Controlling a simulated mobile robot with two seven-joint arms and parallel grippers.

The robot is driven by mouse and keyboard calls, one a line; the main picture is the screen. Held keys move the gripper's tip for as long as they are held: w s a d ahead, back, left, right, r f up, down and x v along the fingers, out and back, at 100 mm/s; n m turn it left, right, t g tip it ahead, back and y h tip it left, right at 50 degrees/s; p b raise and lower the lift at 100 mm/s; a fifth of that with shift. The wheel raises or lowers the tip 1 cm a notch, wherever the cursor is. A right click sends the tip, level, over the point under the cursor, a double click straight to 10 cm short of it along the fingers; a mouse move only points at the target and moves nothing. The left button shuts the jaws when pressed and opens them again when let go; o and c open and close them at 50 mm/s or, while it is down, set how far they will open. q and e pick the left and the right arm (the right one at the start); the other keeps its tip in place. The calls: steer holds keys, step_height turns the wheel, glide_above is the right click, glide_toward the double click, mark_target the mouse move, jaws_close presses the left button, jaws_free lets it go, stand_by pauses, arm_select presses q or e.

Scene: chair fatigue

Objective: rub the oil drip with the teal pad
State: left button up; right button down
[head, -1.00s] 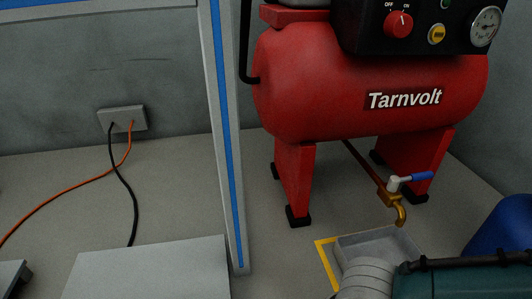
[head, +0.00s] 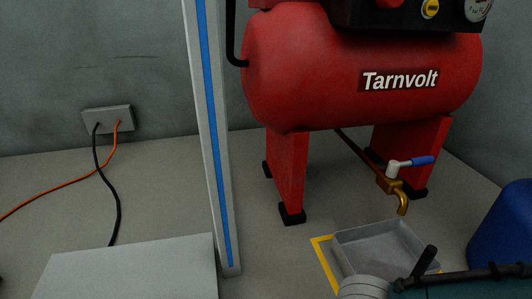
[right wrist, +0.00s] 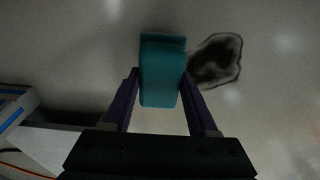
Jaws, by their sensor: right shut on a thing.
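The teal pad (right wrist: 161,75) is a small block held between the fingers of my right gripper (right wrist: 160,84) in the right wrist view. The oil drip (right wrist: 215,61) is a dark, irregular patch with a darker rim on the pale grey surface. It lies just right of the pad, and the pad's edge comes close to its left side. I cannot tell whether the pad touches the surface. In the head view part of my right arm crosses the bottom right corner; neither the pad nor the oil drip shows there. My left gripper is not seen.
A red compressor (head: 330,85) stands on legs, with a brass drain tap (head: 392,186) above a grey tray (head: 378,240). A blue-striped post (head: 212,150) stands left of it. A blue container (head: 502,225) is at right. Cables (head: 117,195) run from a wall socket (head: 108,119).

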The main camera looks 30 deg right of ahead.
steer(key=shift+f, duration=0.55)
stand_by(0.7)
